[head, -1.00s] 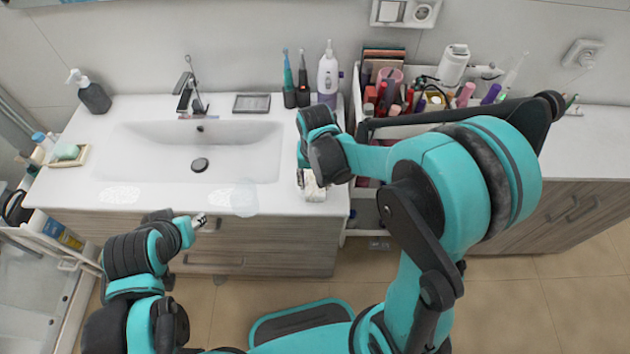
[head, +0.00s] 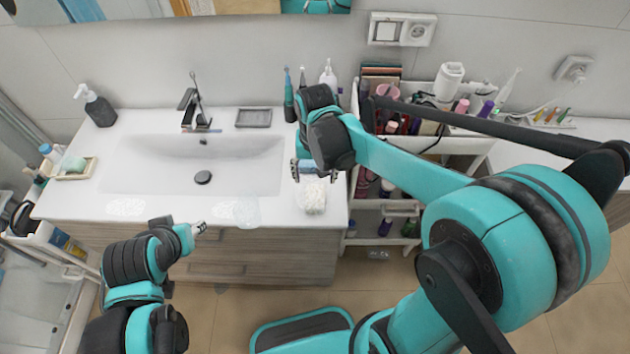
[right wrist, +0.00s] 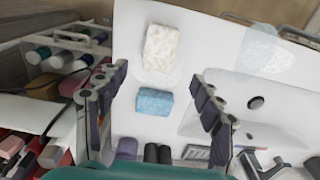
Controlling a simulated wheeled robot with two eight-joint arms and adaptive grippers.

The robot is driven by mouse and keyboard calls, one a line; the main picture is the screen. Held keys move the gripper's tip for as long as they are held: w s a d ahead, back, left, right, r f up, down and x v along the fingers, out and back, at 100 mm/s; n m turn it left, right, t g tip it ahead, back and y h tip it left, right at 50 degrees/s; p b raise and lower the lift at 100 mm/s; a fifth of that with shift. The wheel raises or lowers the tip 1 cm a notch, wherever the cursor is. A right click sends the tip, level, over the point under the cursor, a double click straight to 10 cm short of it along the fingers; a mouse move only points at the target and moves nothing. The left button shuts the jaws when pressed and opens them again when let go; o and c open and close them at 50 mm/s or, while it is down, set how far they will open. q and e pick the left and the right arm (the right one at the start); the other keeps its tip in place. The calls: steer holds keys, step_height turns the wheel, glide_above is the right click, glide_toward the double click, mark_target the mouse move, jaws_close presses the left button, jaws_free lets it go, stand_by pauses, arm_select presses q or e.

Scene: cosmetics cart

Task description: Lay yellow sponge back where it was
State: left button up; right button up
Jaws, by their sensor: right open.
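The pale yellow sponge (head: 313,197) lies on the white counter near its front edge, right of the sink. It also shows in the right wrist view (right wrist: 163,47), with a faint clear patch around its lower end. A blue sponge (right wrist: 154,102) lies just behind it, towards the wall, and is partly hidden by my right gripper in the head view. My right gripper (head: 314,175) is open and empty above the counter, its fingers apart on either side of the sponges in the right wrist view (right wrist: 159,76). My left gripper (head: 199,228) hangs by the counter's front edge; its jaw state is unclear.
The sink (head: 190,165) is left of the sponges. A cart (head: 400,204) with many cosmetics stands on the right. Toothbrushes (head: 288,95) and bottles stand behind my right gripper. Faint clear patches (head: 237,211) mark the front counter, otherwise mostly free.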

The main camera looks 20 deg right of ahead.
steer(key=s+d+r+n+t, duration=0.1)
steer(key=s+d+r+t, duration=0.1)
steer(key=s, duration=0.3)
steer(key=s+d+r+n+t, duration=0.2)
steer(key=s+r+t, duration=0.1)
steer(key=s+t, duration=0.1)
steer(key=shift+s+d+r+t, duration=0.35)
steer(key=shift+s+r+t, duration=0.05)
steer(key=shift+s, duration=0.1)
step_height(320, 180, down, 6)
steer(key=b, duration=0.5)
steer(key=shift+b, duration=0.4)
